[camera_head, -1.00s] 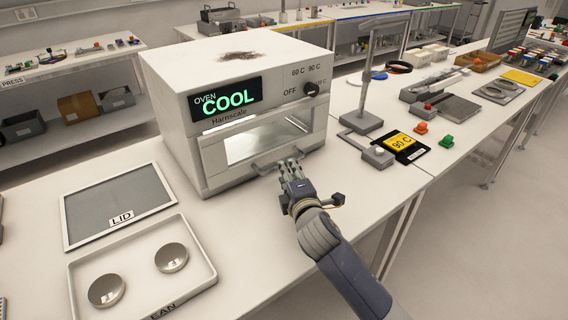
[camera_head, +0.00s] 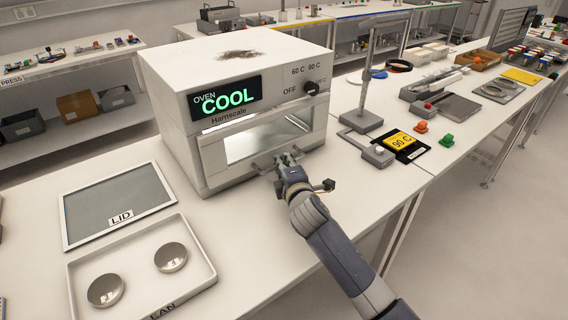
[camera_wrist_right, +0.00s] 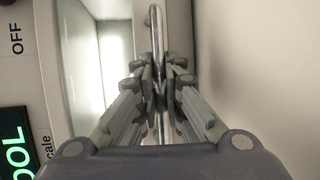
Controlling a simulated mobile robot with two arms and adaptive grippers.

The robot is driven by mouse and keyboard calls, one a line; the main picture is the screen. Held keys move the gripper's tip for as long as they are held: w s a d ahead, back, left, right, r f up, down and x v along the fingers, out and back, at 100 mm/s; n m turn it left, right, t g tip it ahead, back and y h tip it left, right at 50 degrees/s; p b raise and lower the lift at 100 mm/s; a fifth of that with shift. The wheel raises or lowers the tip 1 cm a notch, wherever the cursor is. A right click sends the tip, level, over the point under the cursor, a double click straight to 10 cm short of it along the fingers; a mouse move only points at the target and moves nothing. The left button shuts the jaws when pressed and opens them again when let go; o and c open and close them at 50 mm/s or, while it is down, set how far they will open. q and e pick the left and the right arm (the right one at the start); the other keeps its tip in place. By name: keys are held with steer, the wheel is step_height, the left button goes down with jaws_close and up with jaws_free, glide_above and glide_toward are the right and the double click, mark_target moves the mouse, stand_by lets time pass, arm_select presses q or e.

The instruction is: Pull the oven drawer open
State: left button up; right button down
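The white oven (camera_head: 235,105) stands on the bench, its display reading COOL. Its drawer front (camera_head: 262,140) has a window and a horizontal bar handle (camera_head: 264,168) low on it. The drawer looks closed. My right gripper (camera_head: 284,160) is at the handle's right part. In the right wrist view, the handle (camera_wrist_right: 156,40) runs between the two fingers of my right gripper (camera_wrist_right: 160,72); the fingers are close together around it, and I cannot tell whether they press on it. My left gripper is out of view.
A lid panel (camera_head: 118,203) and a white tray (camera_head: 140,262) with two round metal pieces lie left on the bench, in front of the oven. A stand (camera_head: 362,120) and a yellow 90 C block (camera_head: 402,140) are at the right. Bare bench lies before the drawer.

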steer(key=shift+s+d+p, duration=0.2)
steer(key=shift+s+p, duration=0.05)
steer(key=shift+p, duration=0.1)
steer(key=s+d+p, duration=0.3)
steer(key=s, duration=0.2)
steer(key=s+d+p, duration=0.2)
steer(key=shift+s+d+r+p, duration=0.15)
steer(key=shift+s+d+p, duration=0.2)
steer(key=shift+s, duration=0.05)
steer(key=s+d+p, duration=0.1)
steer(key=s+d, duration=0.1)
steer(key=s, duration=0.1)
steer(key=s+d, duration=0.2)
steer(key=s, duration=0.1)
steer(key=s+d+p, duration=0.1)
steer(key=s+d, duration=0.1)
steer(key=s, duration=0.1)
steer(key=shift+d+f+p, duration=0.2)
steer(key=shift+p, duration=0.1)
steer(key=shift+s+d, duration=0.15)
steer(key=c, duration=1.7)
jaws_free()
